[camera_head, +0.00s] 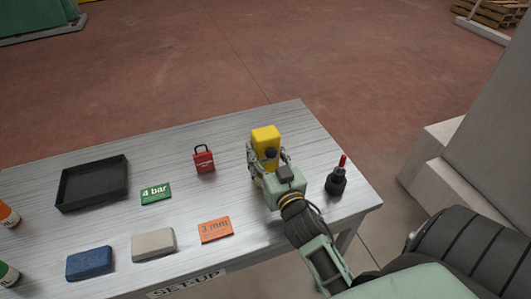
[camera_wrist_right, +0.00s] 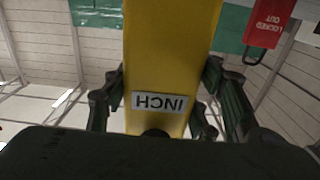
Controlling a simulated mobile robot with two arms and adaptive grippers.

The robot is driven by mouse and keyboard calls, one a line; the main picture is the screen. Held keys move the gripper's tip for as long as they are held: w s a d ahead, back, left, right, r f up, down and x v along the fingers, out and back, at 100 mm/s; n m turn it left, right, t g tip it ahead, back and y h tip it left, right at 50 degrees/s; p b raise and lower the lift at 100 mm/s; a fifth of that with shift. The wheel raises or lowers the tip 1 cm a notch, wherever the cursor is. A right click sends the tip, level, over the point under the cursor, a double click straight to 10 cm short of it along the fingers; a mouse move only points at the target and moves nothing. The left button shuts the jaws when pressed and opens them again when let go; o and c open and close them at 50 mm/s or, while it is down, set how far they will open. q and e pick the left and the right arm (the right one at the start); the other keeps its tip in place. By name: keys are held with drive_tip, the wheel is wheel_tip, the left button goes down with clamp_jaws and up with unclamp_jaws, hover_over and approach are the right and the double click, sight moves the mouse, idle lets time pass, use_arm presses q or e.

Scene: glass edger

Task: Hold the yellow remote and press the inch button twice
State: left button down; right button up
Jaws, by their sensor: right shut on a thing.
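The yellow remote (camera_head: 265,138) stands upright at the far right part of the set-up table in the head view. My right gripper (camera_head: 266,160) is shut on it, with a finger on each side. In the right wrist view the yellow remote (camera_wrist_right: 172,50) fills the middle, between the fingers of my right gripper (camera_wrist_right: 165,105). A white label reading INCH (camera_wrist_right: 159,102) shows upside down on it. A dark round part (camera_wrist_right: 155,133) just below the label is mostly hidden by my gripper body. My left gripper is not in view.
On the metal table (camera_head: 110,222) are a red lockout padlock (camera_head: 203,159), a black tray (camera_head: 62,203), a green 4 bar card (camera_head: 156,194), an orange 3 mm card (camera_head: 215,230), blue (camera_head: 90,263) and beige (camera_head: 153,244) blocks. A dark red-tipped bottle (camera_head: 336,182) stands right of my gripper.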

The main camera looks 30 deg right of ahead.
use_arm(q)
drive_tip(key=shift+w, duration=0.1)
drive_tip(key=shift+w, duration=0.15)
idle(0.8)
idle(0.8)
